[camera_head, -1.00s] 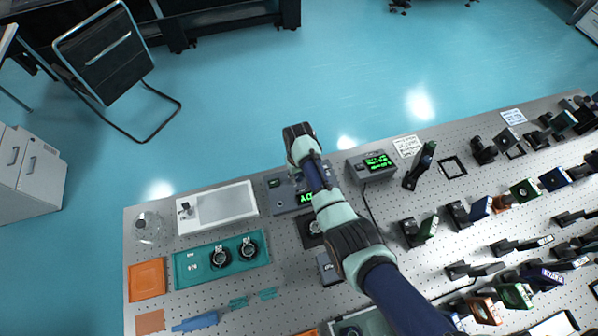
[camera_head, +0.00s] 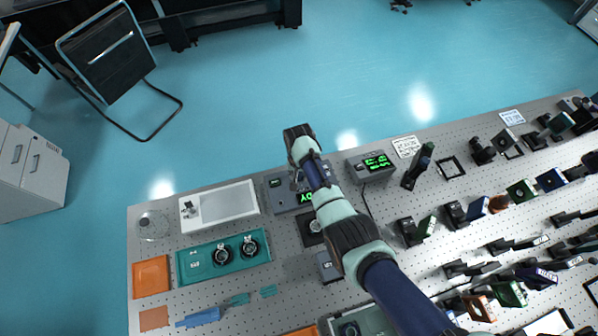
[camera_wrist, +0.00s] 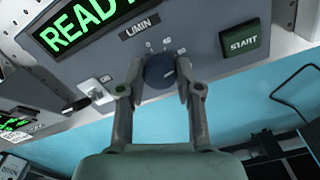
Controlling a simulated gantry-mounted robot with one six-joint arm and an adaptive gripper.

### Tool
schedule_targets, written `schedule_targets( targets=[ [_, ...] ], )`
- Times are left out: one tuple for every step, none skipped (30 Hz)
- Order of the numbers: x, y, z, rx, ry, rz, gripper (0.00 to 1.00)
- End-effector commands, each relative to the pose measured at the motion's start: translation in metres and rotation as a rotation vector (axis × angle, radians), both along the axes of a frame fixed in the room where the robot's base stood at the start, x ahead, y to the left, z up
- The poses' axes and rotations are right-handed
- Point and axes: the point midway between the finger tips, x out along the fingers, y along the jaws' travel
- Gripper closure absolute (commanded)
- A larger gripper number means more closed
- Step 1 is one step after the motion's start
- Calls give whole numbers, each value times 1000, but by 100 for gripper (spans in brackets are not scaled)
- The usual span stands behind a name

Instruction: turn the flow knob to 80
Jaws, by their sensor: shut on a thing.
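The flow knob (camera_wrist: 160,70) is a dark blue-grey round dial under an L/MIN label in the wrist view, with a printed scale around it. My gripper (camera_wrist: 153,88) is shut on the knob, one finger on each side. The knob's exact setting is too small to read surely. The knob's panel has a green READY display (camera_wrist: 85,22) and a green START button (camera_wrist: 240,42). In the head view the grey device (camera_head: 283,192) is partly behind my arm, and its knob is hidden there.
A toggle switch (camera_wrist: 78,105) sits left of the knob on the panel. In the head view, a white tray (camera_head: 232,203), a teal tray (camera_head: 192,272) and a grey box with a green display (camera_head: 372,163) stand nearby. Several optical mounts fill the right of the table.

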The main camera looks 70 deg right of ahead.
Motion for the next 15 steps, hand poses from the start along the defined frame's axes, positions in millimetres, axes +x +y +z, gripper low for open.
schedule_targets(
  targets=[
    [0,0,0,-1,0,-2,100],
    [0,0,0,-1,0,-3,100],
    [0,0,0,-1,0,-3,100],
    [0,0,0,-1,0,-3,100],
    [0,0,0,-1,0,-3,100],
    [0,0,0,-1,0,-3,100],
    [0,0,0,-1,0,-3,100],
    [0,0,0,-1,0,-2,100],
    [0,0,0,-1,0,-2,100],
    [0,0,0,-1,0,-2,100],
    [0,0,0,-1,0,-2,100],
    [0,0,0,-1,0,-2,59],
    [0,0,0,-1,0,-2,54],
    [0,0,0,-1,0,-2,49],
    [0,0,0,-1,0,-2,42]
  ],
)
